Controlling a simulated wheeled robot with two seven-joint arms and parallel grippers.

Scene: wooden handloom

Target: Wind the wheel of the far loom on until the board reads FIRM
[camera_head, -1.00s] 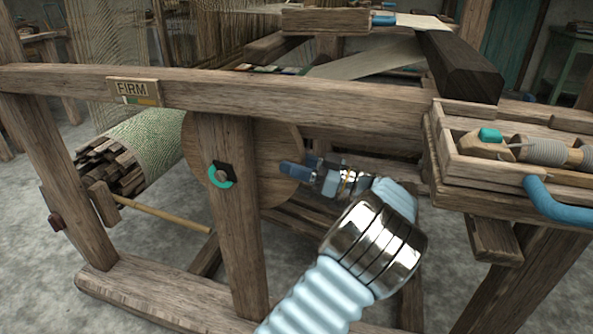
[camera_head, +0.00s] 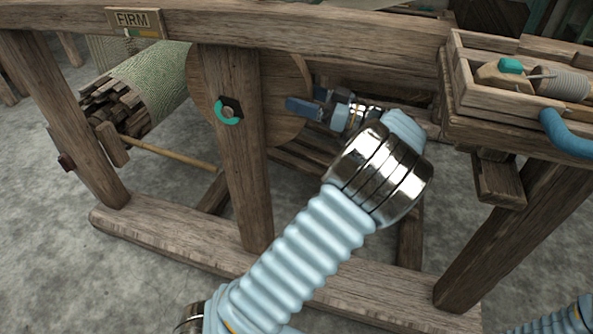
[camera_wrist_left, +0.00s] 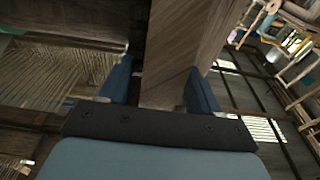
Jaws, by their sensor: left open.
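The board (camera_head: 133,20) on the loom's top rail reads FIRM, with a small coloured strip under the word. The wheel (camera_head: 285,80) is a round wooden disc, partly hidden behind an upright post (camera_head: 235,180). A teal and black fitting (camera_head: 229,111) sits on that post. My left gripper (camera_head: 303,105) is at the wheel's right edge, fingers pointing left. In the left wrist view its fingers (camera_wrist_left: 160,75) are open, on either side of a wooden piece (camera_wrist_left: 170,85). Whether they touch it I cannot tell. My right gripper is out of view.
A roll of pale green cloth (camera_head: 150,85) lies left of the wheel, over a bundle of dark slats. A wooden foot beam (camera_head: 160,235) runs along the grey floor.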

